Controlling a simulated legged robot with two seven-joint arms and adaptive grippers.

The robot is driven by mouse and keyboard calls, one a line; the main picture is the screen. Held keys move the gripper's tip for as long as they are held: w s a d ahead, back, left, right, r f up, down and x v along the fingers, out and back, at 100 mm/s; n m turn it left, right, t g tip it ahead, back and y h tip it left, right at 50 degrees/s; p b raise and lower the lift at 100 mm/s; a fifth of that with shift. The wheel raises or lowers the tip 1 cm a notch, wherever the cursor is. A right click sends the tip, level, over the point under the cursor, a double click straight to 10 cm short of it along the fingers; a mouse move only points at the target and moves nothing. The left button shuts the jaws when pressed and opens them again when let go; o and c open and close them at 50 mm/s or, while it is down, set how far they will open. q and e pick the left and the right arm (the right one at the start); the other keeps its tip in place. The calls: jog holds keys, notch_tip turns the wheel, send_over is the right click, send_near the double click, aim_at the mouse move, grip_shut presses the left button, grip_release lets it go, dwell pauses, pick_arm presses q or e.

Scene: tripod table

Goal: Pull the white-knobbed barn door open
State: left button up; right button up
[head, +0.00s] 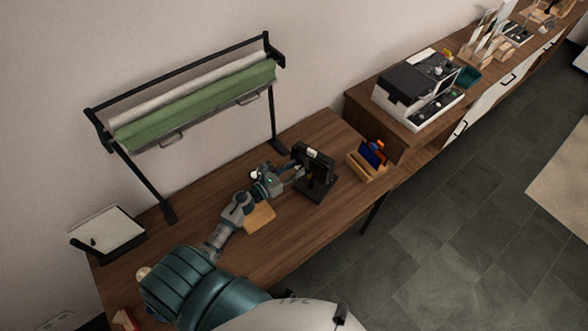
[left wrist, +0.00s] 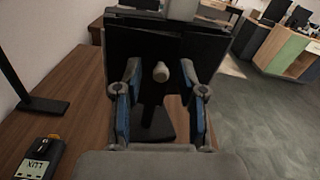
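The black barn door (left wrist: 135,55) is a dark flat panel on the black fixture (head: 318,185) on the wooden table. Its white knob (left wrist: 161,72) sticks out toward me in the left wrist view; I cannot make it out in the head view. My left gripper (head: 296,172) is at the near left side of the fixture. In the left wrist view its two blue-padded fingers (left wrist: 160,84) are spread apart, with the knob in the gap between the tips. I see no finger touching the knob. My right gripper is not in view.
A light wooden block (head: 259,217) lies beside my left forearm. A holder with blue and orange items (head: 368,160) stands right of the fixture. A lux meter (left wrist: 40,158) lies on the table. A rack with green and white rolls (head: 195,105) stands behind. The table's front edge is clear.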

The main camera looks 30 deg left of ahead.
pick_arm(q)
grip_shut()
